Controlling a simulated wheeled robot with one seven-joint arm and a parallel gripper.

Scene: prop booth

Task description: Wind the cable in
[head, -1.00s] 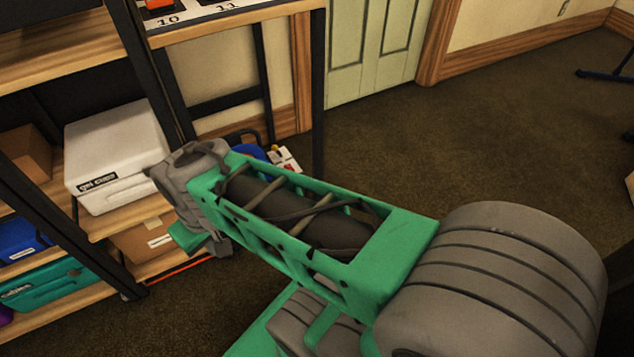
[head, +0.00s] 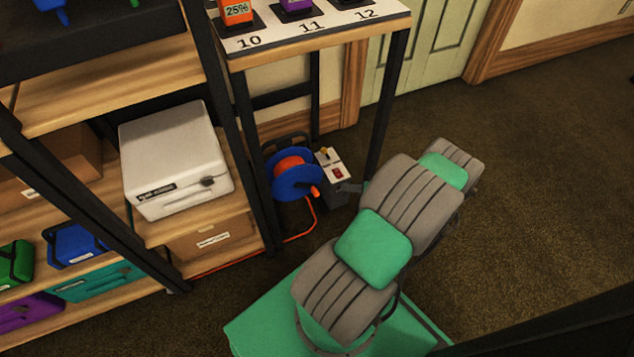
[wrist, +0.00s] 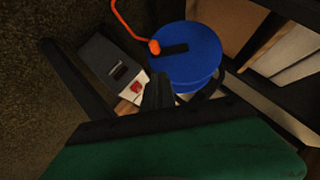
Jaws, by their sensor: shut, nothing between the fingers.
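The cable reel (head: 287,184) stands on the floor under the numbered table, a blue disc with orange cable wound on it. The orange cable (head: 312,222) runs along the floor to the left beside the shelf. My gripper (head: 350,187) is shut and empty, close to the grey box beside the reel. Its dark fingers (wrist: 157,92) show between box and reel in the wrist view. Whether they touch anything cannot be told.
A grey box (head: 333,180) with a white panel, red switch and yellow knob stands right of the reel. Table legs (head: 387,110) stand close around them. The shelf (head: 165,228) at left holds a white case (head: 172,160) and several boxes. Carpet at right is clear.

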